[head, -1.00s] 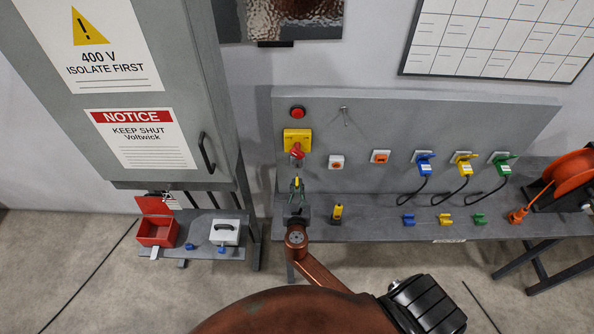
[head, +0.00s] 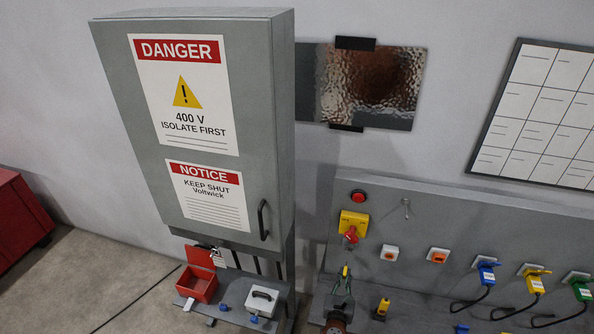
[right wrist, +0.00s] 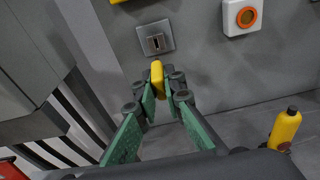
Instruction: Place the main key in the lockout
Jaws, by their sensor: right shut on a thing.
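My right gripper (head: 341,288) is shut on a small yellow piece, which seems to be the main key (right wrist: 157,76); its tip also shows in the head view (head: 345,271). In the right wrist view the key sticks out between the green finger pads. It is apart from a grey plate with a dark slot (right wrist: 155,38) on the panel ahead. An open red box (head: 198,285), perhaps the lockout, stands on the low shelf at the left. My left gripper is not in view.
A yellow isolator with a red knob (head: 352,225) is on the panel above my gripper. A yellow tool (head: 383,307) stands on the bench to its right. A white case (head: 262,300) is beside the red box. The grey cabinet (head: 200,130) rises behind them.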

